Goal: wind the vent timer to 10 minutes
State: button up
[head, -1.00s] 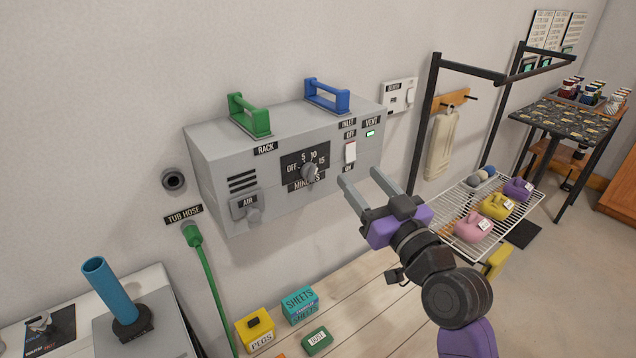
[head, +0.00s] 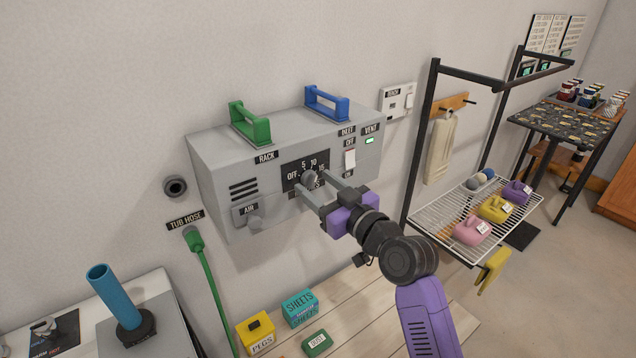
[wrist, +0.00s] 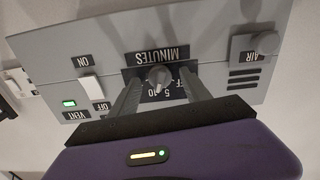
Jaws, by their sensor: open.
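The vent timer is a grey knob (head: 309,178) on a black dial plate marked OFF, 5, 10, 15 and MINUTES, on the front of a grey wall box (head: 225,150). In the wrist view the knob (wrist: 158,78) appears upside down, between the two finger tips. My gripper (head: 318,190) is open, with one finger on either side of the knob. I cannot tell whether the fingers touch it. The fingers partly hide the dial's lower labels, and the knob's pointer direction is unclear.
A white inlet switch (head: 350,159), a lit green vent lamp (head: 369,141) and an AIR knob (head: 254,222) share the box front. Green (head: 250,122) and blue (head: 327,103) handles stand on top. A wire rack (head: 440,218) stands to the right.

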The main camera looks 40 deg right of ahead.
jog(key=shift+w, duration=0.1)
grip_shut()
dwell(1.2)
grip_release()
jog(key=s+b, duration=0.2)
jog(key=s, duration=0.6)
